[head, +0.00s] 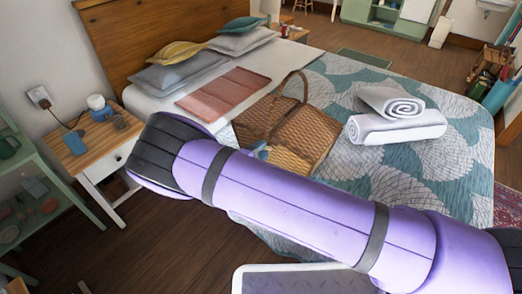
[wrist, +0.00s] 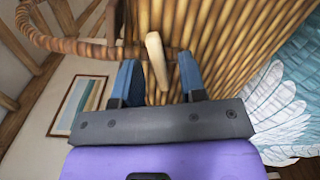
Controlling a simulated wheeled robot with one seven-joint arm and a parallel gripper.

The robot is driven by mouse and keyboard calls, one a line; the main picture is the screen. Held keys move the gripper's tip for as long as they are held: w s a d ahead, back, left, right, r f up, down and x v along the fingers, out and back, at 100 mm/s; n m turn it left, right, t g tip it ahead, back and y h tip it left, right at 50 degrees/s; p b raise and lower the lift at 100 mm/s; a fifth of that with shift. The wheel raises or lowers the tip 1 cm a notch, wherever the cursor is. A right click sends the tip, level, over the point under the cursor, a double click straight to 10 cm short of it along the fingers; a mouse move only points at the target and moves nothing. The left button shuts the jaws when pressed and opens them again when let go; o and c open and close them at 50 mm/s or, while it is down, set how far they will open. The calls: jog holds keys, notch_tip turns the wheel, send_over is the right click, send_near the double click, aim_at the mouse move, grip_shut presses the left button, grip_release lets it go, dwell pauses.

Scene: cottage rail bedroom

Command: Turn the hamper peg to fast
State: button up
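The wicker hamper (head: 307,138) with a hooped handle sits on the bed, its lid looking closed. In the wrist view its ribbed wicker side (wrist: 235,40) fills the upper middle. A pale wooden peg (wrist: 156,55) stands out from it, a little tilted. My gripper (wrist: 158,78) is open, with one blue finger on each side of the peg and a visible gap to both. In the head view only a small blue bit of my gripper (head: 262,152) shows at the hamper's near side. The peg is hidden there behind my arm.
Rolled white towels (head: 395,118) lie on the bed right of the hamper. A folded pink blanket (head: 225,92) and pillows (head: 180,70) lie behind it. A nightstand (head: 95,150) with small items stands left. The wicker handle (wrist: 85,45) passes close above the left finger.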

grip_shut()
jog(key=shift+n, duration=7.5)
